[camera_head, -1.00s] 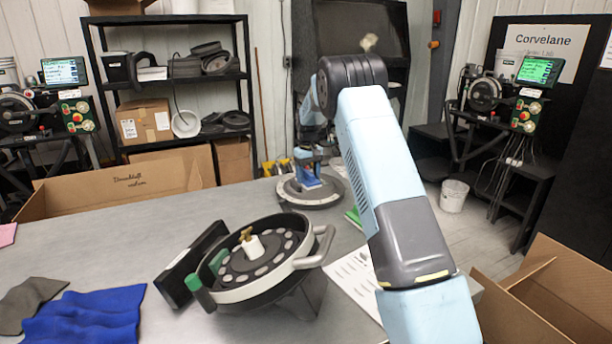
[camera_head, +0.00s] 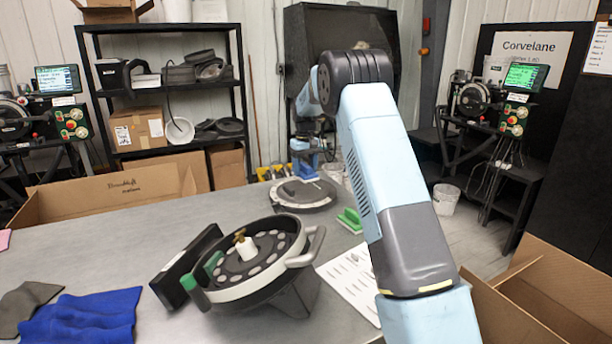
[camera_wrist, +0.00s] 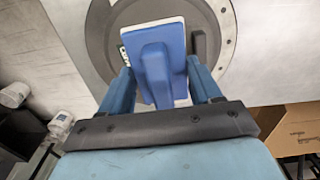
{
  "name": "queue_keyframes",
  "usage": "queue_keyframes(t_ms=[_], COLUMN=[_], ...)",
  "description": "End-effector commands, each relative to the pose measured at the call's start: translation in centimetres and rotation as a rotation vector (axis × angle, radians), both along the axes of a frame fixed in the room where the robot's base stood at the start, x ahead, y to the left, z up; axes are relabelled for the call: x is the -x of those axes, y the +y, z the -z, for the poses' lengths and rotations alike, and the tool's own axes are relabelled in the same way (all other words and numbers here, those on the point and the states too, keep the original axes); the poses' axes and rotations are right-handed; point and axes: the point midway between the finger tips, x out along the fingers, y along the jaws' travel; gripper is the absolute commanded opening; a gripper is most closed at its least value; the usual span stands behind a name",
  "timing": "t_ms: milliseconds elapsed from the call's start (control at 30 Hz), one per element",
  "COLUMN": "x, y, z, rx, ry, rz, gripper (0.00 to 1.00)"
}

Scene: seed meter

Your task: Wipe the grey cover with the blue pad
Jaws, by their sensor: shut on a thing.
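The grey cover (camera_head: 318,196) is a round disc lying on the far part of the table. In the wrist view the cover (camera_wrist: 215,75) shows a pale rim with small holes and a dark upright piece. The blue pad (camera_wrist: 175,30) has a blue back, a pale edge and a raised blue grip. My gripper (camera_wrist: 160,80) is shut on that grip, one finger on each side. In the wrist view the pad overlaps part of the cover. In the head view my gripper (camera_head: 304,160) is at the cover's far side; whether the pad touches it cannot be told.
The seed meter (camera_head: 255,290) stands tilted nearer, with a black box beside it. A green block (camera_head: 350,220) and a white sheet (camera_head: 350,285) lie right of it. Blue cloth (camera_head: 85,315) lies front left. Cardboard boxes (camera_head: 110,195) stand at the left and right edges.

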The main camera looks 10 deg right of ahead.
Motion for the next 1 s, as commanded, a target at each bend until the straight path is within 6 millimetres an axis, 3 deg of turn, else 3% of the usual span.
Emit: queue_keyframes(t_ms=[267, 1000], x=[0.0, 0.0], y=[0.0, -0.2], z=[-1.8, -1.9], rx=[0.0, 0.001], ry=[0.0, 0.0], rz=[0.0, 0.002], gripper=[0.35, 0.35])
